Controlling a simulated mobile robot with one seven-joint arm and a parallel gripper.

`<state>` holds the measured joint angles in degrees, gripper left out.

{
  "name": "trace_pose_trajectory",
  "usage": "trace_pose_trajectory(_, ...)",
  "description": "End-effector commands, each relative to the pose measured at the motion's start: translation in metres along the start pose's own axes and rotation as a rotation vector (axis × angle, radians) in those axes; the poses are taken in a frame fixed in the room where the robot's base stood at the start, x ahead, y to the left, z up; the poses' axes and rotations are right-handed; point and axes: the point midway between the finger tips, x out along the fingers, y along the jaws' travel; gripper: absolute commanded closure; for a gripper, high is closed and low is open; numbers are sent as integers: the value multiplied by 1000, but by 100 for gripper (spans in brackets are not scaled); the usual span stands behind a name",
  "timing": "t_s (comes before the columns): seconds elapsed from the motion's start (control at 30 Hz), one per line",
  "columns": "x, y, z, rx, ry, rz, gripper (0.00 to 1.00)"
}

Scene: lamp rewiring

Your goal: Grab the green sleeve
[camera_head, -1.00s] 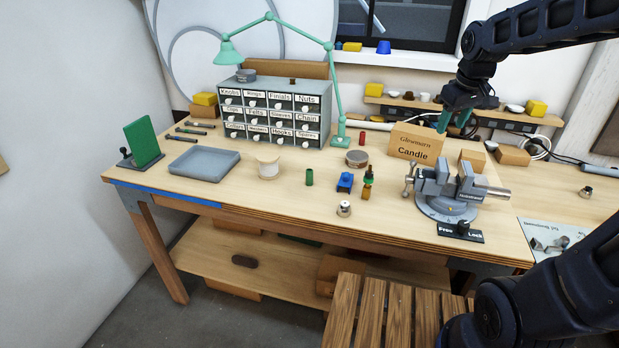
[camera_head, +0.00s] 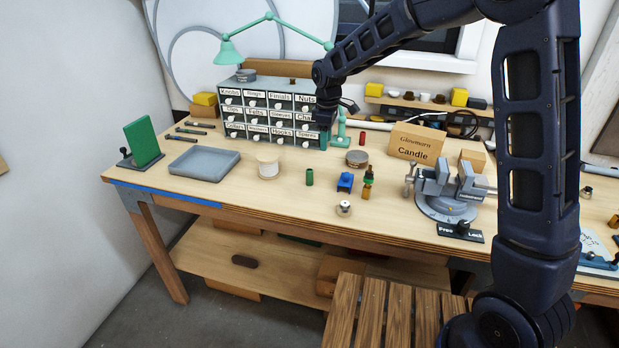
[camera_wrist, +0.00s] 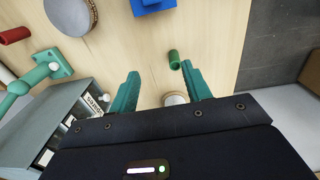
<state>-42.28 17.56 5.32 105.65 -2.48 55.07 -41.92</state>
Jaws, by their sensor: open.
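The green sleeve (camera_head: 309,177) is a small upright green cylinder on the bench, between the pale spool and the blue block. It also shows in the wrist view (camera_wrist: 174,59), just beyond the tip of the right-hand finger. My gripper (camera_head: 324,140) hangs in front of the right end of the drawer cabinet, behind the sleeve and above the bench. In the wrist view its two teal fingers (camera_wrist: 160,80) are spread wide with nothing held between them. The sleeve is apart from both fingers.
The pale spool (camera_head: 268,168) stands left of the sleeve, the blue block (camera_head: 345,182) right of it. A round tin (camera_head: 357,158), a red cylinder (camera_head: 362,138) and the lamp's green base stand behind. The drawer cabinet (camera_head: 272,112) is close to my gripper. Bare wood lies in front of the sleeve.

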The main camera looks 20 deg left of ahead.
Motion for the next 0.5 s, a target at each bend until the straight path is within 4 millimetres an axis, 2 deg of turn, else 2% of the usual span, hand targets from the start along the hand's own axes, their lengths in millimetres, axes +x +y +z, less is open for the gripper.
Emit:
trace_pose_trajectory(0.03,11,-4,-16,-37,-6,-9,52)
trace_pose_trajectory(0.1,21,-8,-32,-78,-10,-18,52)
trace_pose_trajectory(0.2,31,-12,-47,-116,-14,-25,52)
trace_pose_trajectory(0.3,36,-14,-53,-135,-16,-28,52)
trace_pose_trajectory(0.5,52,-15,-54,-139,-17,-30,52)
